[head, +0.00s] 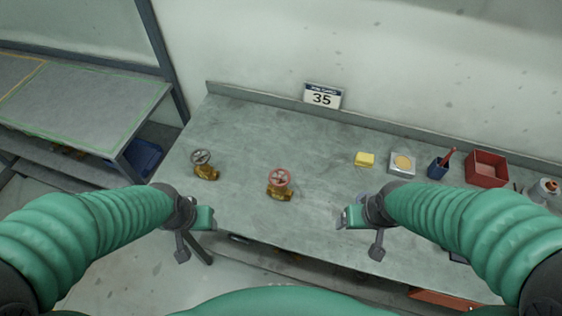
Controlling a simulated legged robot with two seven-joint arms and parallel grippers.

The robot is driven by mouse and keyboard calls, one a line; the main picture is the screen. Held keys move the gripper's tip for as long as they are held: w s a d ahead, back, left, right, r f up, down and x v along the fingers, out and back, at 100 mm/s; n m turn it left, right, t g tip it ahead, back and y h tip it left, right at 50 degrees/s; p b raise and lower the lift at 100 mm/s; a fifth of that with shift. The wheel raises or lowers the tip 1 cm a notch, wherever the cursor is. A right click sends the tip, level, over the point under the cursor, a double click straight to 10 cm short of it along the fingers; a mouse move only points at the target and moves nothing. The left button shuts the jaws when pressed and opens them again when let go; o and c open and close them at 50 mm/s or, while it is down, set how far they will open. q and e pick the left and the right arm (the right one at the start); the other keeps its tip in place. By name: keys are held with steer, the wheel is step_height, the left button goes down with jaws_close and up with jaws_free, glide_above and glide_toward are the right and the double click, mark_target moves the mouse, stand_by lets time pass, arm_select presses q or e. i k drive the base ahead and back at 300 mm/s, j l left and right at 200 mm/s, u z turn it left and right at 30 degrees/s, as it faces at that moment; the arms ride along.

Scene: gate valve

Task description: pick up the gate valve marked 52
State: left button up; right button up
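Two brass gate valves stand on the grey workbench (240,135). One valve (207,172) with a grey handwheel is near the left end. The other valve (279,190) with a red handwheel is to its right and a little nearer. No mark 52 is readable on either valve. My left gripper (205,218) is near the front edge, in front of the grey-wheeled valve and apart from both. My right gripper (348,217) is to the right of the red-wheeled valve, apart from it. Both look empty; their finger gaps are not clear.
A yellow block (364,159), a small square box (402,163), a blue cup (438,168) and a red bin (486,168) line the right side. The bench between the red-wheeled valve and the yellow block is clear.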

mark_target(282, 194)
steer(key=i+j, duration=0.1)
steer(key=j, duration=0.25)
steer(key=i+j, duration=0.15)
steer(key=j, duration=0.2)
steer(key=i+j+z, duration=0.1)
steer(key=j, duration=0.25)
steer(key=i+j, duration=0.1)
steer(key=j, duration=0.25)
